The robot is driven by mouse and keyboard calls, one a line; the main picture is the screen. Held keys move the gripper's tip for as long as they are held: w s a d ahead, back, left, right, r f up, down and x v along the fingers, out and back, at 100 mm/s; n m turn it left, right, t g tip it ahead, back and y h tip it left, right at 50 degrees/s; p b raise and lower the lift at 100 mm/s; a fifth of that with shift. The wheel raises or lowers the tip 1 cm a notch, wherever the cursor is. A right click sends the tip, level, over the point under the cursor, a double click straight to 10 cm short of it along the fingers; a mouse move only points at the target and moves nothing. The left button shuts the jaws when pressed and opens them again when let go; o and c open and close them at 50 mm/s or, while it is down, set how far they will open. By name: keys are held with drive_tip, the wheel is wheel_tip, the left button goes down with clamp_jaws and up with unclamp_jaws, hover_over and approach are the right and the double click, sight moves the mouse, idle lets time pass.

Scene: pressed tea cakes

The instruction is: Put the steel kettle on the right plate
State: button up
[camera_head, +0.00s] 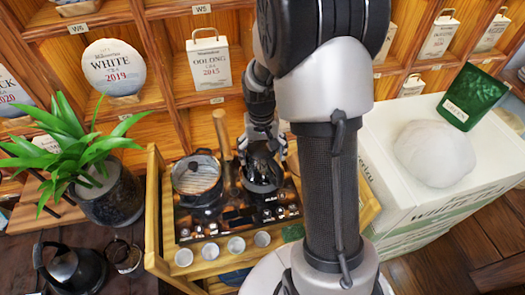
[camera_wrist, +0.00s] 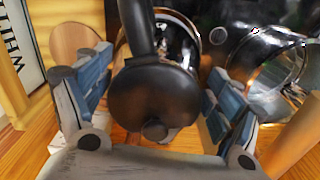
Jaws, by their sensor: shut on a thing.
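My gripper (camera_head: 262,143) points down over the right side of the stove unit. It is shut on the steel kettle (camera_head: 262,172), which has a dark top and handle. In the wrist view the kettle's black round lid (camera_wrist: 152,97) with a knob lies between the two fingers (camera_wrist: 155,110), with a shiny steel part behind it. The kettle is over the right plate, which it hides; I cannot tell whether it touches the plate. A glass-lidded pot (camera_head: 197,180) stands on the left side of the stove unit (camera_head: 185,228). It seems to show as a shiny shape (camera_wrist: 272,75) in the wrist view.
A wooden stick (camera_head: 222,130) stands upright between pot and kettle. Several knobs or small cups (camera_head: 236,245) line the front edge. A potted plant (camera_head: 112,198) and a black kettle (camera_head: 72,268) are at left.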

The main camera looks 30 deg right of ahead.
drive_tip(key=shift+w+f+b, duration=0.1)
drive_tip(key=shift+f+b, duration=0.3)
drive_tip(key=shift+f, duration=0.9)
idle(1.3)
drive_tip(key=o, duration=1.7)
drive_tip(key=shift+o, duration=0.5)
wheel_tip(320, 180, up, 11)
drive_tip(key=p, duration=0.8)
drive_tip(key=shift+a, duration=0.1)
